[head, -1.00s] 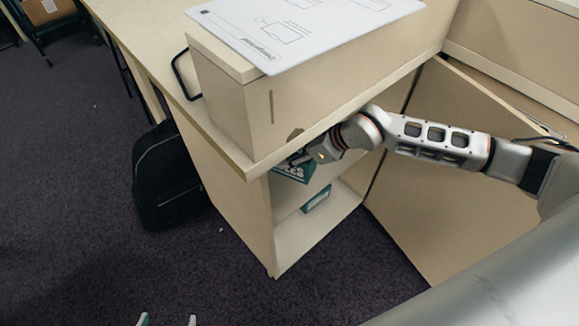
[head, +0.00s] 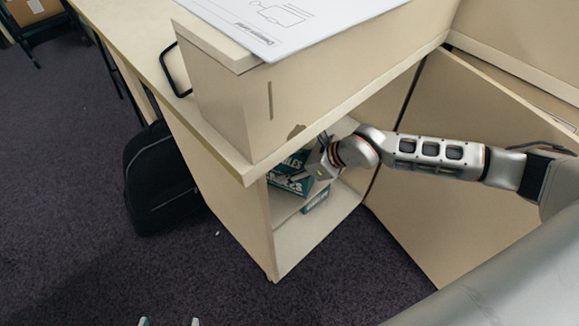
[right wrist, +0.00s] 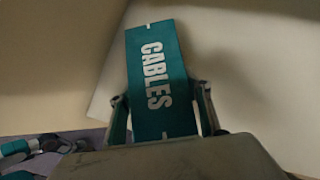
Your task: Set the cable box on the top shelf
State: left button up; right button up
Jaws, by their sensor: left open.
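The cable box (head: 290,183) is teal with white lettering and shows inside the open cabinet, in the upper compartment under the desktop. In the right wrist view the cable box (right wrist: 160,75) reads CABLES and lies lengthwise between my right gripper's fingers (right wrist: 162,118), which close on its two sides. In the head view my right gripper (head: 318,168) is at the box, partly hidden by my wrist and the desktop edge. The top shelf (head: 284,206) shows only as a narrow strip; I cannot tell whether the box touches it. My left gripper (head: 169,321) shows open, empty fingertips at the bottom edge.
The desktop edge (head: 330,118) overhangs the opening. The cabinet door (head: 470,150) stands open at the right. A black backpack (head: 160,185) is on the floor at left. The front floor is clear.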

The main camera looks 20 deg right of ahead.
jog(key=o, duration=0.4)
pick_arm(q)
jog(key=shift+s+a+f, duration=0.1)
jog(key=shift+s+f, duration=0.1)
pick_arm(e)
jog(key=shift+d+r, duration=0.15)
jog(key=shift+r, duration=0.15)
pick_arm(q)
jog(key=a+p, duration=0.1)
jog(key=s+a+p, duration=0.1)
jog(key=p, duration=0.1)
jog(key=shift+f+g+y, duration=0.3)
jog(key=shift+f+y, duration=0.1)
pick_arm(e)
jog(key=v, duration=1.1)
jog(key=shift+s+r, duration=0.2)
jog(key=shift+s, duration=0.1)
pick_arm(q)
jog(key=shift+d+r, duration=0.1)
jog(key=shift+r, duration=0.15)
